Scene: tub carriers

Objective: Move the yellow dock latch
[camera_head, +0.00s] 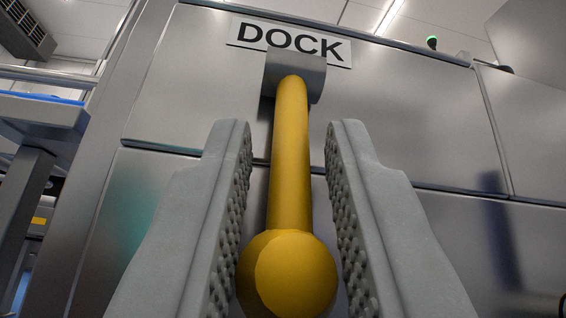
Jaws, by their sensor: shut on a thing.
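The yellow dock latch (291,165) is a rod with a round ball knob at its lower end. It hangs down toward me from a grey bracket (296,75) on a metal panel, just below a sign that reads DOCK (290,41). My gripper (289,150) has one ribbed grey finger on each side of the latch. The fingers are shut on the latch at the ball knob, low in the view.
The steel cabinet front (420,130) fills most of the view, with seams between its panels. A rack with a blue-topped shelf (40,100) stands at the left. A small green light (432,42) is on top at the right.

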